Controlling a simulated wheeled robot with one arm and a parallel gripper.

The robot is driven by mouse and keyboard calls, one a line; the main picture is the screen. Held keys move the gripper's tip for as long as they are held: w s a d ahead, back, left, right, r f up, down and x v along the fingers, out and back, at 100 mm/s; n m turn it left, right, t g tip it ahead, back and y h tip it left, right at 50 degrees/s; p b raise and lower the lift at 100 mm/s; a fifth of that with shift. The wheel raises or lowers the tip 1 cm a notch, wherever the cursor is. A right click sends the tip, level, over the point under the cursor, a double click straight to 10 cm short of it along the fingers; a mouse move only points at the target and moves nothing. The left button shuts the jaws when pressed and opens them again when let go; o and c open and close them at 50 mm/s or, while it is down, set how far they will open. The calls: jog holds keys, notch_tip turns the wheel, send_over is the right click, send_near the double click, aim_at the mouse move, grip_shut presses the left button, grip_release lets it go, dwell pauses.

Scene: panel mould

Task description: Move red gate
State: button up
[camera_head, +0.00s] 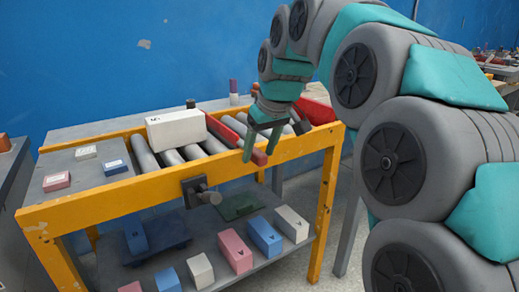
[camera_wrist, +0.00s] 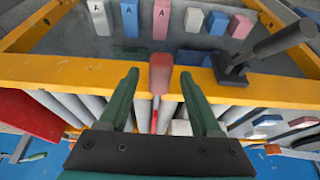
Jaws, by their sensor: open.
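The red gate (camera_head: 227,132) is a long red bar lying across the roller table, with its near end by the yellow front rail. In the wrist view the end of the red gate (camera_wrist: 161,74) shows as a dull red block over the yellow rail, between the fingertips. My gripper (camera_head: 261,145) is open, its green fingers pointing down around the gate's near end. In the wrist view my gripper (camera_wrist: 160,80) has one finger on each side of that end, with a visible gap on both sides. The fingers partly hide the gate in the head view.
A white box (camera_head: 176,129) lies on the rollers left of the gate. A dark lever (camera_head: 201,191) sticks out from the yellow front rail (camera_head: 110,199). A red tray (camera_head: 318,109) is at the right. Several coloured blocks stand on the lower shelf; small blocks lie on the left plate.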

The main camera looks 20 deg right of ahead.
jog(key=shift+f, duration=0.1)
grip_shut()
dwell(0.5)
dwell(0.9)
